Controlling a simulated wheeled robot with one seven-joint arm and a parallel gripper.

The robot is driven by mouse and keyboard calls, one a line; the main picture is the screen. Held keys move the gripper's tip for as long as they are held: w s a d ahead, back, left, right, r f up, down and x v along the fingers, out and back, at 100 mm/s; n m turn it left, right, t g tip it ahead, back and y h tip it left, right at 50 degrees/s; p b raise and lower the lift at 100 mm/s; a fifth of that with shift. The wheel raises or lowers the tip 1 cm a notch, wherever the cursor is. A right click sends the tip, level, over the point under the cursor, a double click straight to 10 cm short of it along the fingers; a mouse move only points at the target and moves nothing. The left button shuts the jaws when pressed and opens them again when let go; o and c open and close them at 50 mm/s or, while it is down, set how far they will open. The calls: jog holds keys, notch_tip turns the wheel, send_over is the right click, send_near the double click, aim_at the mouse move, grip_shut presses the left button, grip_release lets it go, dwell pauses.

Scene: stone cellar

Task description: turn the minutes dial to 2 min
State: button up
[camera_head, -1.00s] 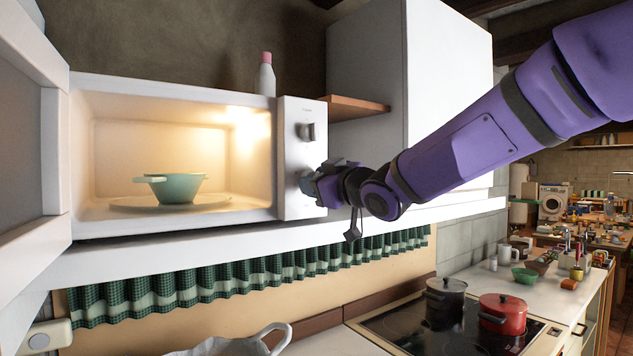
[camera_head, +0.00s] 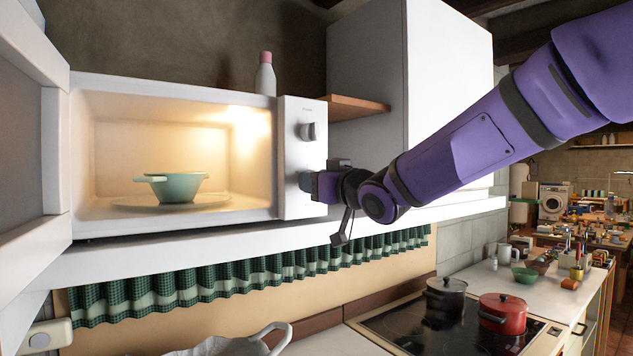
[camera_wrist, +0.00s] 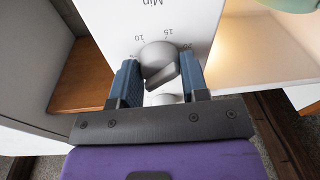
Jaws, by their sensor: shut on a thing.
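The minutes dial (camera_wrist: 157,56) is a round grey knob with a raised ridge, on the white panel of the microwave (camera_head: 296,240). The wrist view shows it upside down, with "Min", 10, 15 and 20 printed around it. The ridge lies diagonally; I cannot read its exact setting. My gripper (camera_wrist: 160,77) has one blue finger on each side of the dial and is shut on it. In the head view my gripper (camera_head: 313,184) meets the lower part of the panel and mostly hides this dial. The other knob (camera_head: 307,131) sits above.
The microwave door (camera_head: 30,240) stands open at the left. A green bowl (camera_head: 178,187) sits on the lit turntable inside. A bottle (camera_head: 265,78) stands on top. A wooden shelf (camera_head: 355,107) and white cabinet (camera_head: 440,90) are close to the right.

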jog(key=o, duration=0.9)
jog(key=shift+d, duration=0.1)
jog(key=v, duration=1)
jog(key=shift+s+d, duration=0.25)
jog(key=shift+f, duration=0.15)
